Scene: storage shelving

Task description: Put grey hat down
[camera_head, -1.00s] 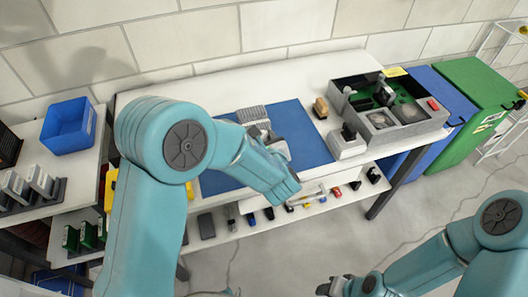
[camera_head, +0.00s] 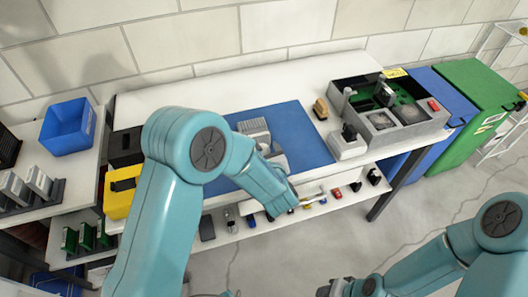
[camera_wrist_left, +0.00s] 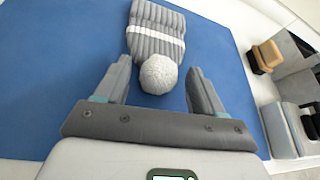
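The grey hat (camera_head: 254,127) is a ribbed knit cap with a white band and a pale pompom. It lies on the blue mat (camera_head: 303,133) on the white table. It also shows in the left wrist view (camera_wrist_left: 157,30), with its pompom towards me. My left gripper (camera_wrist_left: 159,66) is open, with one finger on each side of the pompom and visible gaps at both sides. In the head view my left gripper (camera_head: 276,158) is partly hidden by my own arm. My right gripper (camera_head: 345,287) is at the bottom edge, away from the hat; its fingers are unclear.
A wooden-backed brush (camera_head: 321,108), a white device (camera_head: 347,143) and a grey equipment case (camera_head: 392,115) stand right of the mat. Black (camera_head: 125,146) and yellow (camera_head: 119,190) boxes stand left. A blue bin (camera_head: 68,127) is on the left shelf. The mat's right part is clear.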

